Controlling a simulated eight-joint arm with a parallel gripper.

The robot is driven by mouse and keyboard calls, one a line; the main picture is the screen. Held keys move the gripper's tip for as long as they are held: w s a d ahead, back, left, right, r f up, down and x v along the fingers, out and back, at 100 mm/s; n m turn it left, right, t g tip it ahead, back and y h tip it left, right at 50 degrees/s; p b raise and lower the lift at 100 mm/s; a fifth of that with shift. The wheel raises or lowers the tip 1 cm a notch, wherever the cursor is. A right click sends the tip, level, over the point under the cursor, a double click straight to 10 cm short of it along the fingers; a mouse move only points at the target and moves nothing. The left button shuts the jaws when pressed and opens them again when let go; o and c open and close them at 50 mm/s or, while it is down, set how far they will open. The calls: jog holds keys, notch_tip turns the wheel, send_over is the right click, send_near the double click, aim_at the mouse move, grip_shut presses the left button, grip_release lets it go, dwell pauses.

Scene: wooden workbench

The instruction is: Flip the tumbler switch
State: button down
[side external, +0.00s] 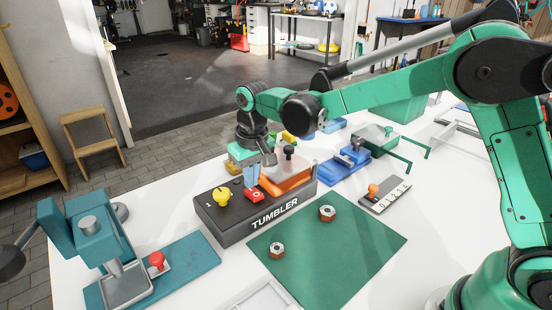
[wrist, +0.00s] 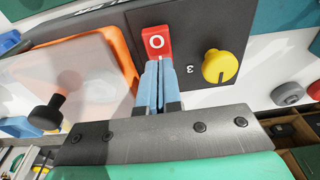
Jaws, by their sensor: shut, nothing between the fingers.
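The tumbler switch is a red rocker marked with a white O (side external: 255,195), set in the top of a dark box labelled TUMBLER (side external: 234,232). In the wrist view the red switch (wrist: 156,40) lies just beyond my fingertips, and the dark box top (wrist: 193,22) surrounds it. My gripper (side external: 251,184) points down over the box, its blue fingers shut together and empty. In the wrist view the fingertips (wrist: 158,66) reach the near edge of the switch. I cannot tell whether they touch it.
A yellow knob (side external: 222,196) stands beside the switch; it also shows in the wrist view (wrist: 220,66). An orange-framed box with a clear lid and black knob (side external: 288,175) sits close behind. A teal press (side external: 92,240) stands left. A green mat (side external: 325,255) holds two nuts.

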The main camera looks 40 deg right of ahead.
jog(key=w+r, duration=0.3)
jog(key=r, duration=0.9)
notch_tip(320, 180, up, 2)
jog(key=t, duration=0.2)
send_over(268, 195)
jog(key=s+d+f+t, duration=0.2)
jog(key=s+f, duration=0.1)
jog(key=s, duration=0.3)
jog(key=s+d+f+t, duration=0.2)
jog(key=s+f, duration=0.2)
jog(key=s, duration=0.3)
jog(key=shift+s+f, duration=0.25)
jog(key=shift+s, duration=0.05)
